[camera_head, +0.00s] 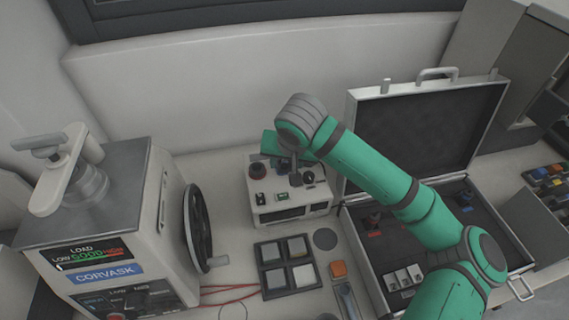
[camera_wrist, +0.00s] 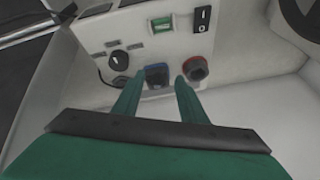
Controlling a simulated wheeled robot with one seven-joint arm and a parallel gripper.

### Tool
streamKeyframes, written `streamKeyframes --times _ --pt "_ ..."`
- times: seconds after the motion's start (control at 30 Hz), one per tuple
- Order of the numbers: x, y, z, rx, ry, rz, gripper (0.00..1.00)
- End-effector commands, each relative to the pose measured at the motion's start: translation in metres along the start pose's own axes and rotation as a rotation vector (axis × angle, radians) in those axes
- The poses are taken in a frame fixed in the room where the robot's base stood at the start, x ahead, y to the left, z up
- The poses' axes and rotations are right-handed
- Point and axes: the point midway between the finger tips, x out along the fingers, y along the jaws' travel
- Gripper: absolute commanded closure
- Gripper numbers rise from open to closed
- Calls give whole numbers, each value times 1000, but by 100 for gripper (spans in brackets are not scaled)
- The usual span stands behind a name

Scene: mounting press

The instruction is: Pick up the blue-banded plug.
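The blue-banded plug (camera_wrist: 157,75) is dark with a blue rim and sits on the pale control box (camera_head: 290,213), which also fills the top of the wrist view (camera_wrist: 105,22). My gripper (camera_wrist: 158,80) is open, with its two green fingers apart. In the wrist view the plug shows between the fingertips; I cannot tell whether either finger touches it.
A red-banded plug (camera_wrist: 196,68) sits close beside one finger. The box also carries a black knob (camera_wrist: 119,58) and a green switch (camera_wrist: 163,25). A press (camera_head: 105,210) stands left. An open case (camera_head: 425,120) stands right. A tray of blocks (camera_head: 276,293) lies in front.

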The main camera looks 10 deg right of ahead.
Motion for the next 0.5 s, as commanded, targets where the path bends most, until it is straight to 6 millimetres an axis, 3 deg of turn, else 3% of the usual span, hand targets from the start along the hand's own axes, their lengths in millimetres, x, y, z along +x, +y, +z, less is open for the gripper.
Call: streamKeyframes --times 0.13,0.37,0.5 --pt "12 3 0 4 1 2 62" --pt "14 0 0 -1 1 0 62" --pt "14 -2 1 -4 0 -1 90"
